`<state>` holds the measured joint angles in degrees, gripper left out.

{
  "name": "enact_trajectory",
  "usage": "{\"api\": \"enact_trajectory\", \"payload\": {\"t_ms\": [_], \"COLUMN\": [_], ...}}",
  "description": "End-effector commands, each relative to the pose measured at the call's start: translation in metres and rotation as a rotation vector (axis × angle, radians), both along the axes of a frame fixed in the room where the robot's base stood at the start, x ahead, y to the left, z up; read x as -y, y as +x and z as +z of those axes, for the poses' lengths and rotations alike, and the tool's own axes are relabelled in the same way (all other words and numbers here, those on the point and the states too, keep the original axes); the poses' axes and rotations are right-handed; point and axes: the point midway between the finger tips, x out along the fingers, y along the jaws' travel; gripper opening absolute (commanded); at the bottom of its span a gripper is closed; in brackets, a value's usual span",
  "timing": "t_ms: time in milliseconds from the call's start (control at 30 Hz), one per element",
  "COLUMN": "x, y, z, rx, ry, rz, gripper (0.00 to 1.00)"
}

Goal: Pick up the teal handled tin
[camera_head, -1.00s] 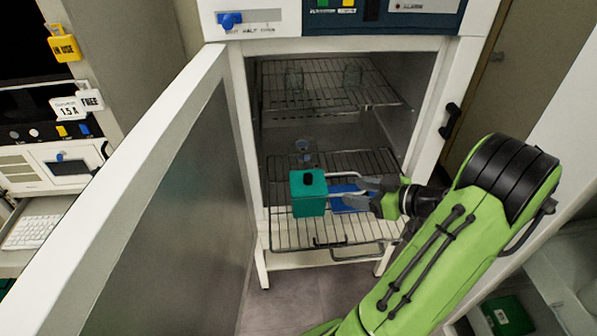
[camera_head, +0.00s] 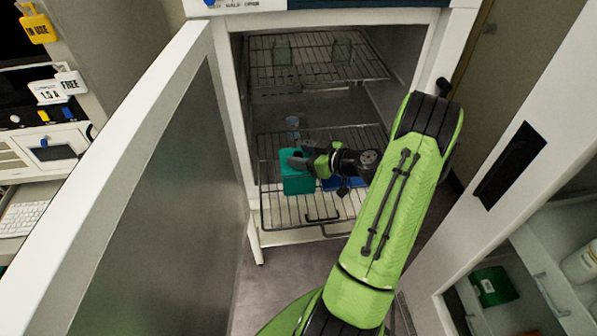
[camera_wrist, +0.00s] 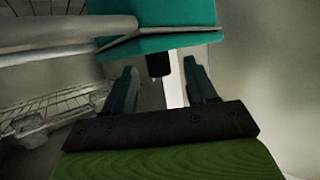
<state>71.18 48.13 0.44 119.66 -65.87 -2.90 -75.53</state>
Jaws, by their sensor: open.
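The teal tin (camera_head: 298,183) with a black knob on its lid sits on the lower wire shelf of the open freeze dryer. My gripper (camera_wrist: 160,80) is open there, one finger to each side of the knob's line. Contact with the knob cannot be told.
A blue item (camera_head: 341,182) lies right of the tin, partly behind my arm. The freeze dryer door (camera_head: 150,190) stands open at left. An upper wire shelf (camera_head: 315,68) holds glass vessels. A green box (camera_head: 492,287) sits in a cabinet at lower right.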

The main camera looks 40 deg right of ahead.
Motion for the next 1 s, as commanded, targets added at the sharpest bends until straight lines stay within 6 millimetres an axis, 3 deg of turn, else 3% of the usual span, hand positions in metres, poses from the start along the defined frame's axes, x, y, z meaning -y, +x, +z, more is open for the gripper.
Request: {"api": "enact_trajectory", "payload": {"t_ms": [267, 600, 1000], "x": [-0.0005, -0.0005, -0.0007], "y": [0.0048, 0.0045, 0.0048], "z": [-0.0025, -0.0023, -0.0013], "rx": [0.0, 0.0, 0.003], "ry": [0.0, 0.0, -0.001], "rz": [-0.002, -0.001, -0.001], "gripper": [0.54, 0.01, 0.0]}}
